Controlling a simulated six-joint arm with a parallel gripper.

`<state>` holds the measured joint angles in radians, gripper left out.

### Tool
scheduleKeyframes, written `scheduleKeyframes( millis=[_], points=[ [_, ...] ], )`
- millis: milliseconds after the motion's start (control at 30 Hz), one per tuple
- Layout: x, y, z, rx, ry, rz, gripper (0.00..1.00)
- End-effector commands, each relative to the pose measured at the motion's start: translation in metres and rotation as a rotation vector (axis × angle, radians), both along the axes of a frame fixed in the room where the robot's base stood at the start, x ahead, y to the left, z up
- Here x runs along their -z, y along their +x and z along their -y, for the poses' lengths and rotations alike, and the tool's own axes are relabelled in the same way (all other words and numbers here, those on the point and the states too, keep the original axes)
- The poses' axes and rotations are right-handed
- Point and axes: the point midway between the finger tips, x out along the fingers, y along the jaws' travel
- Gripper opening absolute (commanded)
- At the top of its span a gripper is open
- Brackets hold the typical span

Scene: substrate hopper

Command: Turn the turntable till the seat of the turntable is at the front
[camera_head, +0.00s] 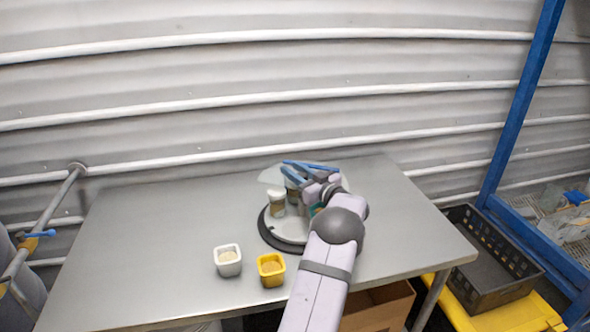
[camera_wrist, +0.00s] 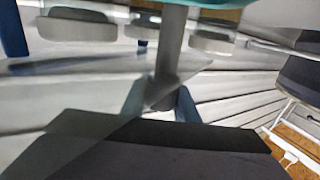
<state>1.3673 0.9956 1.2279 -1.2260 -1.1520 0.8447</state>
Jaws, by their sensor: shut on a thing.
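The turntable (camera_head: 268,238) is a round white disc with a dark rim, towards the back of the table. Jars with pale lids (camera_head: 277,204) stand on it, and a teal item (camera_head: 316,209) shows beside my arm. My gripper (camera_head: 288,168), with blue fingers, is above the turntable and hides its right part. In the wrist view the blue fingertips (camera_wrist: 160,102) are shut on a grey upright post (camera_wrist: 172,50). I cannot make out the seat of the turntable or which way it faces.
A white cup (camera_head: 228,261) and a yellow cup (camera_head: 271,270) stand in front of the turntable. The table's left side (camera_head: 140,250) is clear. A black crate (camera_head: 490,265) and a blue frame (camera_head: 522,95) are beyond the right edge. A corrugated wall (camera_head: 250,70) stands behind.

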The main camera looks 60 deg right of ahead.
Motion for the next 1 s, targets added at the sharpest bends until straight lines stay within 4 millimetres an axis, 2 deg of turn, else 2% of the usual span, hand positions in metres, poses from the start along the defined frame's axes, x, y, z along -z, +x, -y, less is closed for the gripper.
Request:
scheduleKeyframes(
  millis=[700,733,767,800,1000],
  points=[
    [-0.0022,0.0008,-0.0014,-0.043,-0.002,0.006,0.00],
    [-0.0022,0.0008,-0.0014,-0.043,-0.002,0.006,0.34],
    [-0.0022,0.0008,-0.0014,-0.043,-0.002,0.005,0.42],
    [-0.0021,0.0008,-0.0014,-0.043,-0.002,0.005,0.46],
    [-0.0012,0.0008,-0.0014,-0.043,-0.001,0.003,0.46]
  ],
)
